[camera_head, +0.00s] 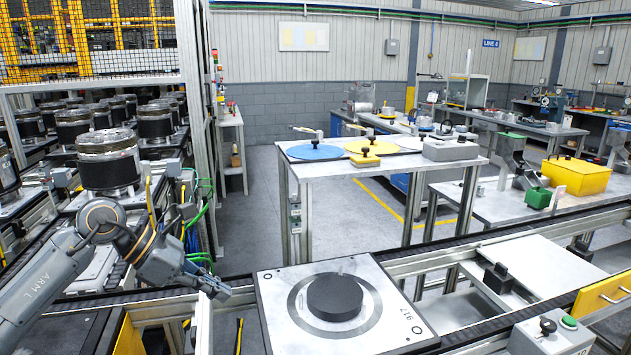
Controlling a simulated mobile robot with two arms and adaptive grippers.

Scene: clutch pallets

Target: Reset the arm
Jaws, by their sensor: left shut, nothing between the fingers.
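My left arm, marked "ARM L", comes in from the left. My left gripper (218,291) is shut and empty, just left of the pallet (275,296) on the conveyor. The pallet is a pale square plate marked 917 with a dark ring and a black round hub (334,297) at its centre. The gripper appears apart from the pallet. My right gripper is not in view.
Racks of dark clutch drums (108,168) stand at the left, close behind my arm. A table (330,178) with blue and yellow discs stands behind the conveyor. A control box (550,335) is at the front right. Open floor (245,235) lies between rack and table.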

